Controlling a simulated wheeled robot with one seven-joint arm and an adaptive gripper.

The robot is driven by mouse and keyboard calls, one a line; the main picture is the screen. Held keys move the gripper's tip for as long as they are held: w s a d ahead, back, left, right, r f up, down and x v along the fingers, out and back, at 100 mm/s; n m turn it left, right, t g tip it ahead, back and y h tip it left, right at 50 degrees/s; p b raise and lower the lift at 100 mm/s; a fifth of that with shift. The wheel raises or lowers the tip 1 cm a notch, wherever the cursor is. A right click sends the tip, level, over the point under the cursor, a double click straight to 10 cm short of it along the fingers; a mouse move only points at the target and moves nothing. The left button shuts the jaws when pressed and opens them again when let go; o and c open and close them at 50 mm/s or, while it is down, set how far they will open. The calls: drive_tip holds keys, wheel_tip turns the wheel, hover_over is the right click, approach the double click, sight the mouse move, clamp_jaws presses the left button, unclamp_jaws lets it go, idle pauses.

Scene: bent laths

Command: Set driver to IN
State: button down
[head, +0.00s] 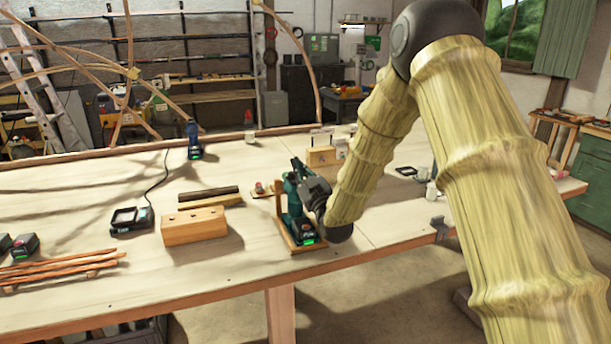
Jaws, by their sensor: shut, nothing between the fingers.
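A dark green power driver (292,207) stands in a wooden holder (279,222) near the front of the workbench, its battery at the base showing a green light. My gripper (303,183) is at the upper right of this driver, touching or very close to it. The gripper is shut and its fingertips are small and partly lost against the dark tool. Any IN marking or selector on the driver is too small to read.
A wooden block with holes (194,226), a charger (130,220) and thin wood strips (62,266) lie left on the workbench (250,265). Small wooden blocks (321,156) stand behind the driver. A clamp (439,226) grips the front edge. Bent laths (125,70) rise at the back left.

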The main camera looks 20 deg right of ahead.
drive_tip(key=shift+w+d+f+p, duration=0.2)
drive_tip(key=shift+f, duration=0.35)
drive_tip(key=shift+w+d+f+p, duration=0.15)
drive_tip(key=shift+w+f+p, duration=0.1)
drive_tip(key=shift+f, duration=0.3)
drive_tip(key=shift+w+d+f+p, duration=0.15)
drive_tip(key=shift+w+d+f, duration=0.05)
drive_tip(key=shift+f, duration=0.35)
drive_tip(key=shift+f, duration=0.1)
